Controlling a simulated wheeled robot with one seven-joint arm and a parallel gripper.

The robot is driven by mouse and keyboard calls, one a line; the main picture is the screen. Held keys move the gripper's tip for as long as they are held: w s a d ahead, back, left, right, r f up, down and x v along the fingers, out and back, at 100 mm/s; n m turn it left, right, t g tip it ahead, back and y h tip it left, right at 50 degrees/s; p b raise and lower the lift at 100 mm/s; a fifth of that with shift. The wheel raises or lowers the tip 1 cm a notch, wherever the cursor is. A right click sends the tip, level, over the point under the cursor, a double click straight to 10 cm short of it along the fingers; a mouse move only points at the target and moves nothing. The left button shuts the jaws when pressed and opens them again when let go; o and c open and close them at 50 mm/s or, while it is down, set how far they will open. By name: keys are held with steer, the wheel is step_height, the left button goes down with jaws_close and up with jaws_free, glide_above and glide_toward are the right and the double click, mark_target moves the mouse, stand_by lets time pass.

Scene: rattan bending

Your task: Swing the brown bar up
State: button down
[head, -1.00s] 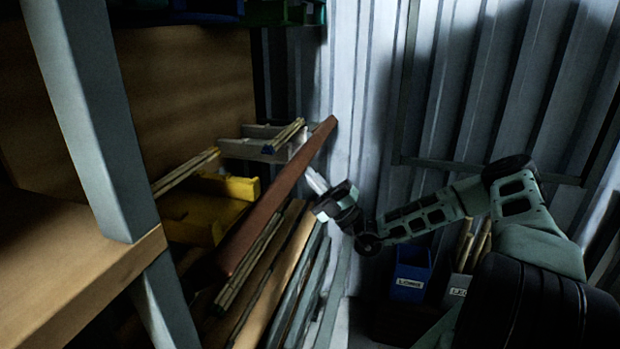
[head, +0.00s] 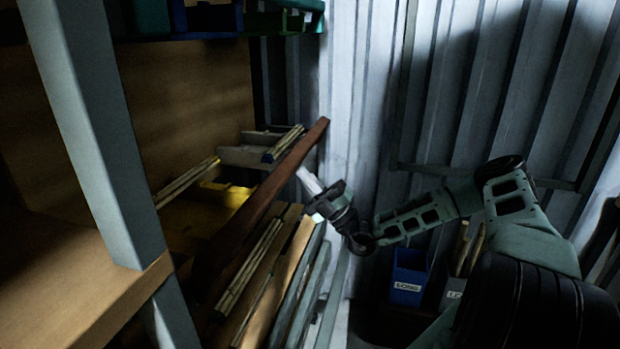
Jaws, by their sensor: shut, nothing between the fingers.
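The brown bar (head: 262,199) slants across the front of the shelf, from the lower left up to its far end near the corrugated wall. My gripper (head: 309,181) is to the right of the bar, close to its upper part. Its pale fingers are together and point up and left toward the bar. I cannot tell whether the fingertips touch the bar; a small gap seems to show. The lower end of the bar is in dark shadow.
Wooden slats and rattan bundles (head: 249,268) lie below the bar. A yellow bin (head: 231,194) is on the shelf behind it. A grey post (head: 95,140) stands at left. A blue bin labelled LONG (head: 409,277) is below my arm. The corrugated wall (head: 450,90) closes the back.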

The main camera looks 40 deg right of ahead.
steer(key=shift+a+r, duration=0.1)
steer(key=shift+a, duration=0.05)
steer(key=shift+w+a+r+p, duration=0.1)
steer(key=shift+w+r+p, duration=0.25)
steer(key=shift+r+p, duration=0.6)
steer(key=shift+f, duration=0.1)
steer(key=shift+w+a+r+p, duration=0.15)
steer(key=shift+r+p, duration=0.15)
steer(key=shift+p, duration=0.05)
steer(key=s+d+f+p, duration=0.1)
steer(key=s+d+f, duration=0.1)
steer(key=s+d, duration=0.4)
steer(key=shift+s, duration=0.95)
steer(key=shift+f, duration=0.1)
